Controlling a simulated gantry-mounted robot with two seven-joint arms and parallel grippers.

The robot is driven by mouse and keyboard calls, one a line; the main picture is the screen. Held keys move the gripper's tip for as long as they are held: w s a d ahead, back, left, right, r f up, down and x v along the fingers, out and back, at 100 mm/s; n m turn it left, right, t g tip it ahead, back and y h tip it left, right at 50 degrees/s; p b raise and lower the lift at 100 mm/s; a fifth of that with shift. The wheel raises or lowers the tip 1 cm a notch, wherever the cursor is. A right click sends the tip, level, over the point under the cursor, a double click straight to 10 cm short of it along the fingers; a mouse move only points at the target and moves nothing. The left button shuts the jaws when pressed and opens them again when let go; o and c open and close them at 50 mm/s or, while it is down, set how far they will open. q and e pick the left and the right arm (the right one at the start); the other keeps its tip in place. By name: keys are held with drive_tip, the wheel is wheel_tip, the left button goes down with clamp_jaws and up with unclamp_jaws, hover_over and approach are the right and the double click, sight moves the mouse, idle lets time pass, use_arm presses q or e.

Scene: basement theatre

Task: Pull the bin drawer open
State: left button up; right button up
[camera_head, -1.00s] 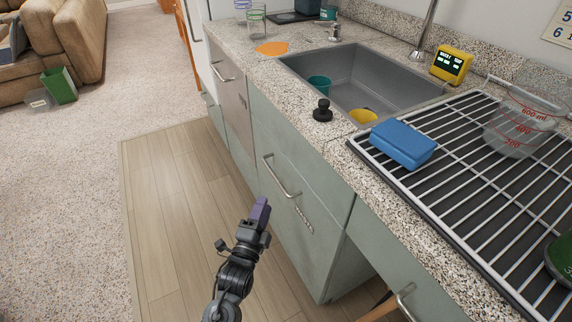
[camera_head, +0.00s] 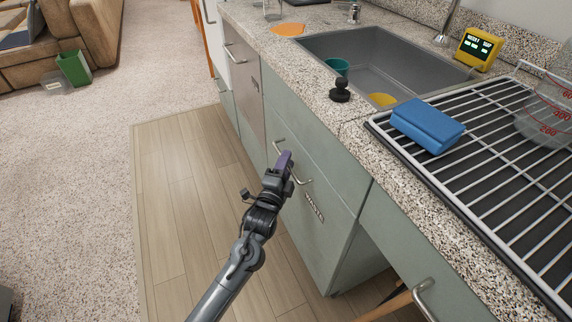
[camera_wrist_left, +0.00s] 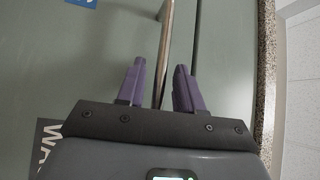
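The bin drawer (camera_head: 318,232) is a grey-green cabinet front below the sink, with a metal bar handle and a small lettered label (camera_head: 314,208). It looks shut. My left gripper (camera_head: 284,160) is at the drawer's handle (camera_head: 301,181). In the left wrist view the purple fingers (camera_wrist_left: 161,82) are open, one on each side of the handle bar (camera_wrist_left: 165,45). A gap shows between the bar and the fingers. Part of a dark label (camera_wrist_left: 47,145) shows at the lower left there. My right gripper is not in view.
The granite counter (camera_head: 352,131) holds a sink (camera_head: 400,70), a black knob-like object (camera_head: 340,91), a blue sponge (camera_head: 426,125) and a wire rack (camera_head: 490,140). Another handle (camera_head: 420,298) sits at the lower right. The wood floor (camera_head: 185,200) before the drawer is clear.

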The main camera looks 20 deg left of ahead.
use_arm(q)
drive_tip(key=shift+w, duration=0.15)
drive_tip(key=shift+c, duration=0.3)
clamp_jaws()
